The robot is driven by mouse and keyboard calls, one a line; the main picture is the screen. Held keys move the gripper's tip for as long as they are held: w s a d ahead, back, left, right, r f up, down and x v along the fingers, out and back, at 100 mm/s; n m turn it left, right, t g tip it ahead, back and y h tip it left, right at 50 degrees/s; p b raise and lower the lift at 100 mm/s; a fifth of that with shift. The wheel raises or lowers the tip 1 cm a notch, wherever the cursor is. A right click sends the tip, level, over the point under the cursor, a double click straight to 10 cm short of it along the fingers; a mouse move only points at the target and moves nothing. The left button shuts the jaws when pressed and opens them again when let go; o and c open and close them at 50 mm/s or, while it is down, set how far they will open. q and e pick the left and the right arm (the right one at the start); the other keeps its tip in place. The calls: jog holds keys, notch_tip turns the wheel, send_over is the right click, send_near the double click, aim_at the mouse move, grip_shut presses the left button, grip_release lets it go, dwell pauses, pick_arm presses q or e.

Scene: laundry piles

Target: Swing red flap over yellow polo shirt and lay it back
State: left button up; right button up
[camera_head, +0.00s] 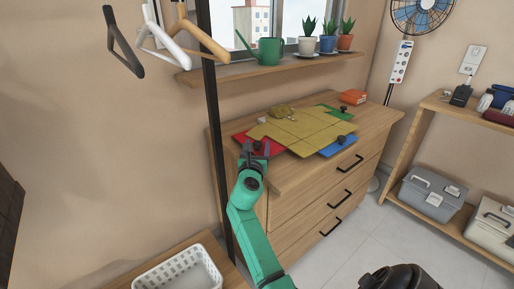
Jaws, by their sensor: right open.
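The yellow polo shirt (300,130) lies spread out on a folding board on top of the wooden dresser. Its collar end is at the back left, slightly bunched. The red flap (272,146) lies flat at the board's left side, partly under the shirt and partly hidden by my gripper. My right gripper (257,149) is open at the front left edge of the red flap, with its dark fingers pointing to the board. Whether it touches the flap is unclear. My left gripper is not in view.
A blue flap (339,147) and a green flap (345,113) show at the board's right. An orange box (353,97) sits at the dresser's back right. A dark vertical post (217,150) stands left of the dresser. A white basket (178,270) is at the bottom.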

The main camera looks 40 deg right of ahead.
grip_shut()
dwell(1.3)
